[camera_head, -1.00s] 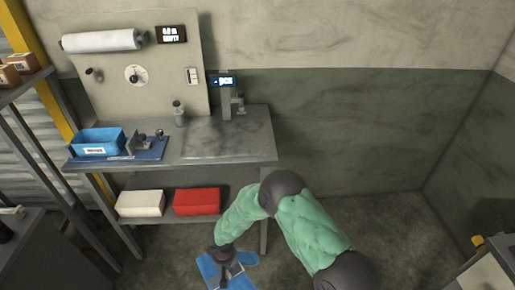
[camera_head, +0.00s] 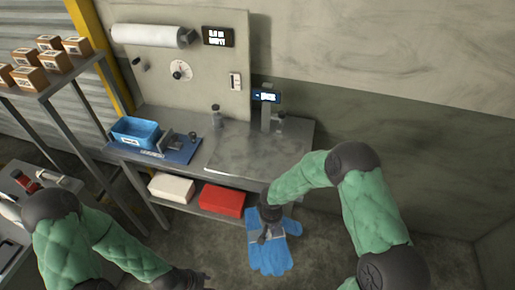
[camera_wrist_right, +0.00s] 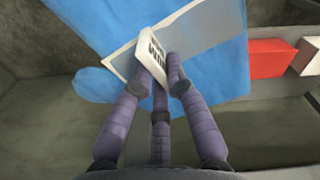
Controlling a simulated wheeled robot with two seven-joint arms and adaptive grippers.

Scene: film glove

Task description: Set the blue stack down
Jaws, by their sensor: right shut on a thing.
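The blue stack (camera_head: 268,256) looks like flat blue gloves with a pale band around them. It hangs in front of the bench, below the level of its top. My right gripper (camera_head: 267,232) is shut on the stack at the band. My left gripper (camera_head: 190,280) is low in the head view, dark and partly cut off. Its fingers cannot be made out.
The bench top (camera_head: 255,150) has a wide bare area. A blue bin (camera_head: 136,132) and a blue fixture plate (camera_head: 185,150) stand at its left, a small display (camera_head: 266,97) at the back. White (camera_head: 172,188) and red (camera_head: 222,200) boxes sit on the lower shelf.

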